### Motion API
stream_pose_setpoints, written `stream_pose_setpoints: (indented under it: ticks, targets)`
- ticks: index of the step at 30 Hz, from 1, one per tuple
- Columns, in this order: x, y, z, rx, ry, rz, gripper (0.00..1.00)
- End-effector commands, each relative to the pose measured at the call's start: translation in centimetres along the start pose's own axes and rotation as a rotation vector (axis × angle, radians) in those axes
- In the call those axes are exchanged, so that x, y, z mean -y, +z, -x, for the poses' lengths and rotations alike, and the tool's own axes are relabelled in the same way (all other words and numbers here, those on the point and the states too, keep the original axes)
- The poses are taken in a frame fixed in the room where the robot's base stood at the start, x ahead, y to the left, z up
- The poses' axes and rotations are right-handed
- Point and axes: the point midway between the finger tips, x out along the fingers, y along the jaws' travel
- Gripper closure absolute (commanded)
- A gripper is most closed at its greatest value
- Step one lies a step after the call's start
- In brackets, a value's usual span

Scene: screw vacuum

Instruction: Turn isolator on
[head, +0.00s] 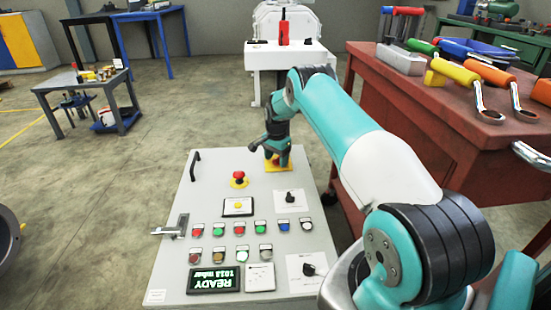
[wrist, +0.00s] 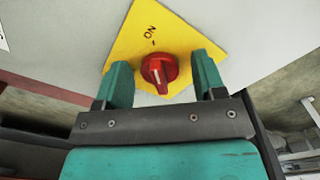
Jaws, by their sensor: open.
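The isolator is a red rotary knob (wrist: 158,72) on a yellow plate (wrist: 150,30) marked "ON" in the wrist view. The knob's white line points roughly toward the bottom of the picture, away from the "ON" mark. My gripper (wrist: 163,78) is open, with one finger on each side of the knob; I cannot tell whether either finger touches it. In the head view the yellow plate (head: 285,167) is at the far right of the grey panel, and my gripper (head: 275,155) is over it, hiding most of the knob.
The grey panel (head: 180,262) carries a red emergency button (head: 239,177), several coloured buttons, two black knobs and a display (head: 213,279) reading "READY". A door handle (head: 170,231) sticks out at the left. A red workbench (head: 440,130) with tools stands close on the right.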

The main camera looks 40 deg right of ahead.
Motion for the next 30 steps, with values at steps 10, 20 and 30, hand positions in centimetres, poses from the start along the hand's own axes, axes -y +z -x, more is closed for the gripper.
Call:
stream_pose_setpoints:
  ticks: [10, 20, 30]
  targets:
    - [0.1, 0.0, 5.5, -0.002, -0.002, 0.000, 0.36]
    - [0.1, 0.1, 13.6, -0.002, -0.003, 0.001, 0.36]
    - [0.2, 0.1, 17.3, -0.001, -0.002, 0.002, 0.36]
